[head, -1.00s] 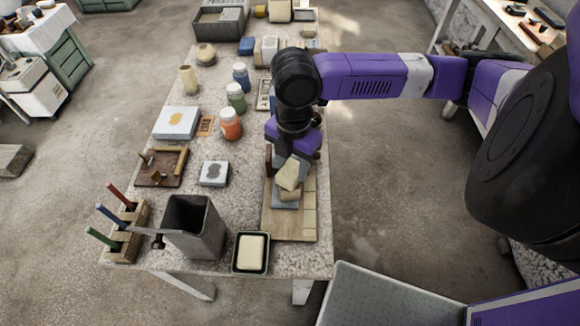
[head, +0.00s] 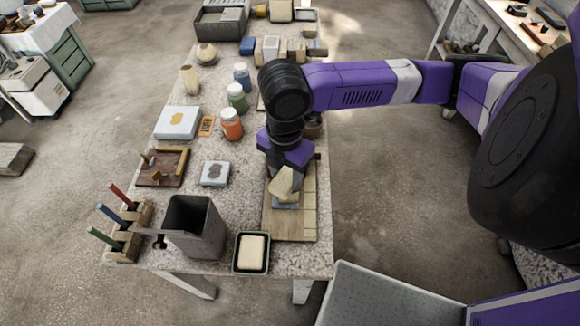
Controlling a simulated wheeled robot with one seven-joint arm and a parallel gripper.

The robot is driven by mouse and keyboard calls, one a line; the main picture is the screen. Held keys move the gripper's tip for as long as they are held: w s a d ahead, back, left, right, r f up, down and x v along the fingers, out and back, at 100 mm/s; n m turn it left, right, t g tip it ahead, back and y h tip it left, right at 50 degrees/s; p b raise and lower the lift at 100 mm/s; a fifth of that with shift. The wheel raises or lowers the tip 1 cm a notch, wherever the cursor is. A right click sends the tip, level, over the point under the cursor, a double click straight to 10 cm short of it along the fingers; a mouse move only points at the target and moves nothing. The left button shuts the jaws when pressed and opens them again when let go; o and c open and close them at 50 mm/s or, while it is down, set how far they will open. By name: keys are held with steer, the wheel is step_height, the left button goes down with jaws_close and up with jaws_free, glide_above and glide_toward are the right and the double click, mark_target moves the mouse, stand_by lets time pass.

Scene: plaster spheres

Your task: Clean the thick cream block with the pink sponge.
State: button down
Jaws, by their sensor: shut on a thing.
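My gripper (head: 287,168) points down over the wooden board at the right of the table, partly hidden by my wrist. It is shut on a pale cream piece (head: 285,183), which looks tilted. No pink shows on this piece, so I cannot tell by colour whether it is the sponge. Below it a blue-grey pad (head: 285,205) lies on the wooden board (head: 290,228). Any block between the piece and the pad is hidden now, and I cannot tell whether they touch. Another cream slab (head: 252,252) lies in a dark shallow tray (head: 237,268) at the front edge.
A tall grey bin (head: 194,230) stands left of the tray, beside a wooden rack (head: 125,238) with coloured-handled tools. A small grey pad (head: 215,173), a brown wooden tray (head: 150,180) and an orange-red jar (head: 231,126) stand left of the board. Bare speckled tabletop shows between them.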

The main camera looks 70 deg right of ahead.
steer(key=shift+a, duration=0.15)
steer(key=shift+s+d+r+p, duration=0.2)
steer(key=shift+d+r, duration=0.15)
steer(key=shift+d, duration=0.15)
steer(key=shift+s+d+r+p, duration=0.1)
steer(key=shift+d+r+p, duration=0.15)
steer(key=shift+d, duration=0.25)
steer(key=shift+w, duration=0.1)
steer(key=shift+w+a, duration=0.1)
steer(key=shift+a, duration=0.2)
steer(key=shift+f+b, duration=0.35)
steer(key=shift+f, duration=0.35)
